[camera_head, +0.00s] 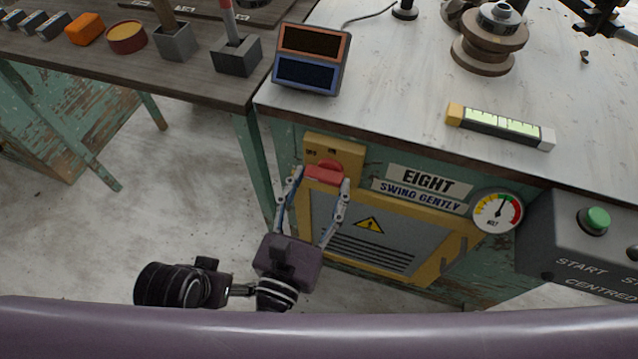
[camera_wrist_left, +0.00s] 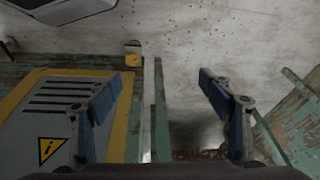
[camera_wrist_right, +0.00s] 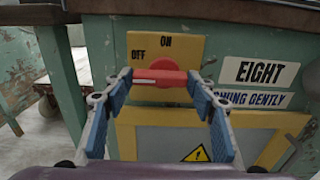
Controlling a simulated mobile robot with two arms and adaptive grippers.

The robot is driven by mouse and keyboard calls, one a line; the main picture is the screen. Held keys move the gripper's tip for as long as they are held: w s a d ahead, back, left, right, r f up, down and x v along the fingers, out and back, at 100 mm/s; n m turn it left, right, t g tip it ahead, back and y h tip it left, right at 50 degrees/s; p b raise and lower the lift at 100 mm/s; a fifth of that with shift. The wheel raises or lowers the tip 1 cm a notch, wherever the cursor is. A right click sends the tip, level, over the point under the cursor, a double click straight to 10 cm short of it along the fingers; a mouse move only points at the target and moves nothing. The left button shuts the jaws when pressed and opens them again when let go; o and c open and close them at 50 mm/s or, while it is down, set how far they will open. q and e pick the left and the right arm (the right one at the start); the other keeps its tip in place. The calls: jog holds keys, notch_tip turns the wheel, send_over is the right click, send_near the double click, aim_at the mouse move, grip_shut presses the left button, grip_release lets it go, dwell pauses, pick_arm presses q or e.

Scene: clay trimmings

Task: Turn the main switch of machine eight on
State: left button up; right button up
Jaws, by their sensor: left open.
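The main switch is a red handle (camera_head: 324,174) on a yellow plate (camera_head: 334,150) on the front of the bench marked EIGHT (camera_head: 428,181). In the right wrist view the handle (camera_wrist_right: 160,78) lies level, its white mark on the left, towards OFF; ON is at the top. My right gripper (camera_head: 322,178) has its fingertips at the two ends of the handle, closed to its width and seemingly touching it. My left gripper (camera_wrist_left: 158,78) is open and empty in its own wrist view, low by the cabinet front; I cannot make it out in the head view.
Below the switch is a grey louvred panel (camera_head: 375,238) in a yellow frame. To the right are a gauge (camera_head: 497,212) and a START box with a green button (camera_head: 594,221). The bench top (camera_head: 400,100) overhangs. A wooden table (camera_head: 190,75) stands left; floor between is bare.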

jog(key=c, duration=0.3)
